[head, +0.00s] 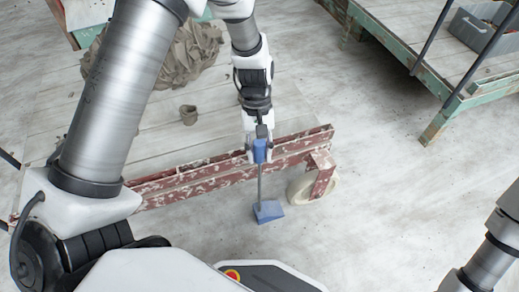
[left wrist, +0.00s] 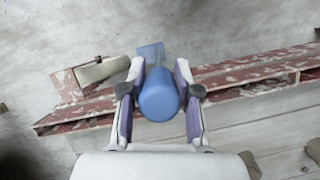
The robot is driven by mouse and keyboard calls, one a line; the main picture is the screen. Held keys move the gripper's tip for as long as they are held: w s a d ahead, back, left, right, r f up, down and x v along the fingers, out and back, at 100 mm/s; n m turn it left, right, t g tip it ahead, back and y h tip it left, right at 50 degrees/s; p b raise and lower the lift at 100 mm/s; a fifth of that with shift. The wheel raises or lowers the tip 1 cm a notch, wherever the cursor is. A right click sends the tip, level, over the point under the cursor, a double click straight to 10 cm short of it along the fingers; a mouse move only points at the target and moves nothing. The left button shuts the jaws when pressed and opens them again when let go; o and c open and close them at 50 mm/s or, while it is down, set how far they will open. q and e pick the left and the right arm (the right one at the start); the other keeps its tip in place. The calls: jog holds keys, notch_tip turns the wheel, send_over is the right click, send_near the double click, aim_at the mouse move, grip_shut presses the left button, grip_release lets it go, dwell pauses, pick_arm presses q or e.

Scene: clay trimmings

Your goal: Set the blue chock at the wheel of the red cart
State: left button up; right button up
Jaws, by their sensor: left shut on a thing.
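The blue chock (head: 268,211) is a small wedge at the foot of a thin upright rod with a blue grip (head: 260,150) on top. My left gripper (head: 259,155) is shut on that blue grip. The grip fills the space between the fingers in the left wrist view (left wrist: 159,97), with part of the wedge (left wrist: 151,54) beyond it. The red cart (head: 230,163) has chipped paint and a pale wheel (head: 316,187) at its right corner. The chock is left of the wheel with a visible gap; whether it touches the floor is unclear. The right gripper is out of view.
A clay heap (head: 190,55) and a small clay lump (head: 188,115) lie on the cart's pale deck. A green-edged platform (head: 440,115) with a grey bin (head: 487,30) stands at upper right. The floor right of the wheel is clear.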

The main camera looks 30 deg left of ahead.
pick_arm(q)
jog(key=shift+f, duration=0.2)
jog(key=o, duration=1.2)
jog(key=shift+f, duration=0.1)
jog(key=shift+c, duration=0.2)
